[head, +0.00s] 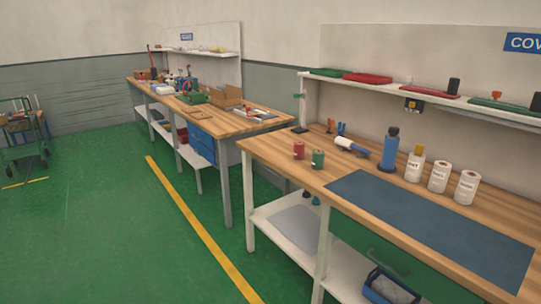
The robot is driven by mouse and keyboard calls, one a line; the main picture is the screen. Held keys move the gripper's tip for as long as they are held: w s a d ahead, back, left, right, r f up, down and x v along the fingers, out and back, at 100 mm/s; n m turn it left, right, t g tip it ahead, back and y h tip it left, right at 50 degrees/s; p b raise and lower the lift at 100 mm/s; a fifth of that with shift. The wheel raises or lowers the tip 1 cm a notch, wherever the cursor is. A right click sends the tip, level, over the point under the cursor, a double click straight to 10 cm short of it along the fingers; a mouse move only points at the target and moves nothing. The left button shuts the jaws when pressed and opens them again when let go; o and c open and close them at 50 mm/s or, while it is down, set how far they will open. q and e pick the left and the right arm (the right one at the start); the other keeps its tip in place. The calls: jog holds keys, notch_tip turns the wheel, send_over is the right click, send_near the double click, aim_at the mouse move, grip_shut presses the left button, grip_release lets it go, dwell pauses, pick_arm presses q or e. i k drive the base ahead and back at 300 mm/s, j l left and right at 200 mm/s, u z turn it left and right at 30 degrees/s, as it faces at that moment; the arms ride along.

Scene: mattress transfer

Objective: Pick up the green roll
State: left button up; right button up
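The green roll (318,159) stands upright on the wooden top of the near workbench (272,150), close to its left end. A red roll (299,150) stands just left of it, with a small gap between them. Neither of my grippers shows in the head view, and nothing is seen touching the green roll.
A blue mat (430,225) covers the bench's right front. Right of the rolls are a white roller (351,146), a blue bottle (389,152) and several white containers (439,177). A shelf (420,93) runs above. Another bench (232,122) stands behind. Green floor (110,220) at left is clear.

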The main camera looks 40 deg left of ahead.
aim_at(318, 156)
jog(key=u, duration=1.2)
